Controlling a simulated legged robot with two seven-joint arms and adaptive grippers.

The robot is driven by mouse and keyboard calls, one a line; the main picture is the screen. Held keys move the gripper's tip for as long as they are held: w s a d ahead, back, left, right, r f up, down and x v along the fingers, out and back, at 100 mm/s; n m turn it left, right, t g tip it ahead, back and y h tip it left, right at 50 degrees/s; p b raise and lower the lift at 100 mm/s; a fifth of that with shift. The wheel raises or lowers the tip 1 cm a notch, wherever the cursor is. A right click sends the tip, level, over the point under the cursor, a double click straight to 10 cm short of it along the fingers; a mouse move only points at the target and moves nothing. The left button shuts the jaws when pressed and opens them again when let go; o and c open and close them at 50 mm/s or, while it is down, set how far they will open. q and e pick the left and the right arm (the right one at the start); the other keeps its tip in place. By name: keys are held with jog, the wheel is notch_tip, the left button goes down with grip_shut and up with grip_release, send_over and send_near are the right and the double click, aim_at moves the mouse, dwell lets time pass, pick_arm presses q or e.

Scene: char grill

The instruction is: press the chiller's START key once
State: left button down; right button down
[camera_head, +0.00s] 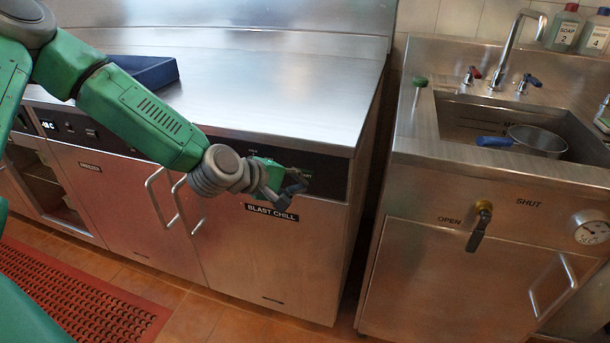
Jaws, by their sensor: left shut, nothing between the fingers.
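The blast chiller (285,255) is a steel cabinet with a "BLAST CHILL" label on its door and a black control strip (330,178) above it. Part of a small green label that seems to read START shows on the strip, just beside my gripper. The START key itself is hidden or too small to make out behind the fingers. My left gripper (284,190) is shut and empty, in front of the strip and just above the door label. I cannot tell whether its tips touch the panel. My right gripper is not in view.
A steel worktop (270,85) lies above the cabinets, with a dark blue tray (145,72) at its back left. Door handles (165,195) stick out below my arm. A sink unit (480,190) with a brass valve lever (479,226) stands to the right, across a narrow gap.

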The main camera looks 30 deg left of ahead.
pick_arm(q)
jog(key=shift+s+d+p, duration=0.15)
jog(key=shift+s+d, duration=0.05)
jog(key=shift+s, duration=0.55)
jog(key=shift+s+d+p, duration=0.15)
jog(key=shift+s+p, duration=0.05)
jog(key=shift+s, duration=0.6)
jog(key=shift+s+d+p, duration=0.15)
jog(key=shift+s+d, duration=0.05)
jog(key=shift+s, duration=0.55)
